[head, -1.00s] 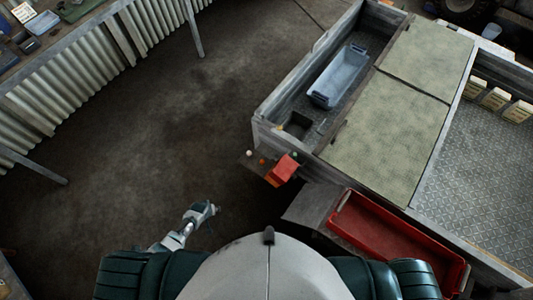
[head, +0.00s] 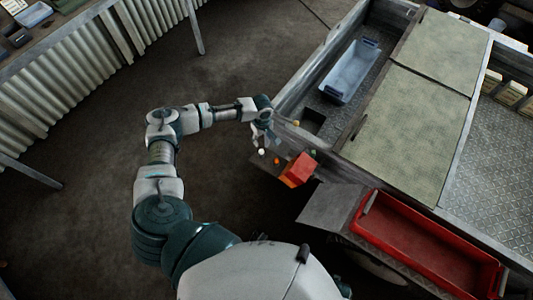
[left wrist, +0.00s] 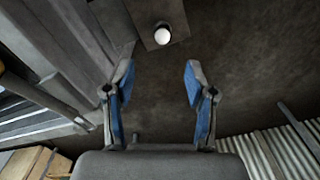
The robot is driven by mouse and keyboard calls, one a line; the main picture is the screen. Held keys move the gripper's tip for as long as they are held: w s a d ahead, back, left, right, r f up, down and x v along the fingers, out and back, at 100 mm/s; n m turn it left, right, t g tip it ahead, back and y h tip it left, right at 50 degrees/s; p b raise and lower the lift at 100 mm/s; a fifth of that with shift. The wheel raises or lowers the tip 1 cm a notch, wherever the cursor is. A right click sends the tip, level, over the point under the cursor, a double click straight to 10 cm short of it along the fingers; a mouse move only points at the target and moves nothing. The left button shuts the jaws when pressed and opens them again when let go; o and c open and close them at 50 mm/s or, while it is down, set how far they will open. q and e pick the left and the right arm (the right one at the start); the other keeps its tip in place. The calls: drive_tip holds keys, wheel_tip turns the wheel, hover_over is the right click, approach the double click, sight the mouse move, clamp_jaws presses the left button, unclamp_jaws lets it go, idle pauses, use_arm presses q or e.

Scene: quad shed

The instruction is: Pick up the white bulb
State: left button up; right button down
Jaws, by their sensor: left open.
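The white bulb (head: 261,151) is a small pale ball on a narrow ledge at the near left corner of the trailer. It also shows in the left wrist view (left wrist: 162,35), on a grey plate beyond the fingertips. My left gripper (head: 262,136) is just above and beside it in the head view. In the left wrist view my left gripper (left wrist: 160,75) is open and empty, its two blue-padded fingers apart, with the bulb ahead between their lines and not touched. My right gripper is not in view.
An orange ball (head: 277,161), a red box (head: 297,170) and a green ball (head: 313,153) are close to the bulb. The trailer (head: 290,98) holds a blue bin (head: 349,72). A red tray (head: 415,240) is at lower right. Open floor lies left of the trailer.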

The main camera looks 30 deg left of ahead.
sight(262, 151)
use_arm(q)
drive_tip(key=f, duration=0.2)
drive_tip(key=a+f+b, duration=0.1)
drive_tip(key=f, duration=0.2)
drive_tip(key=a+f, duration=0.1)
drive_tip(key=f, duration=0.1)
drive_tip(key=shift+a+f, duration=0.1)
drive_tip(key=shift+f, duration=0.05)
drive_tip(key=shift+d+f, duration=0.15)
drive_tip(key=shift+d, duration=0.05)
drive_tip(key=f, duration=0.1)
drive_tip(key=d+f+b, duration=0.2)
drive_tip(key=f, duration=0.1)
drive_tip(key=shift+a+f, duration=0.15)
drive_tip(key=shift+f, duration=0.15)
drive_tip(key=shift+a+f, duration=0.15)
drive_tip(key=shift+a, duration=0.6)
drive_tip(key=shift+c, duration=0.8)
drive_tip(key=shift+a+f, duration=0.1)
drive_tip(key=c, duration=0.7)
drive_tip(key=shift+d+r, duration=0.25)
drive_tip(key=shift+d, duration=0.5)
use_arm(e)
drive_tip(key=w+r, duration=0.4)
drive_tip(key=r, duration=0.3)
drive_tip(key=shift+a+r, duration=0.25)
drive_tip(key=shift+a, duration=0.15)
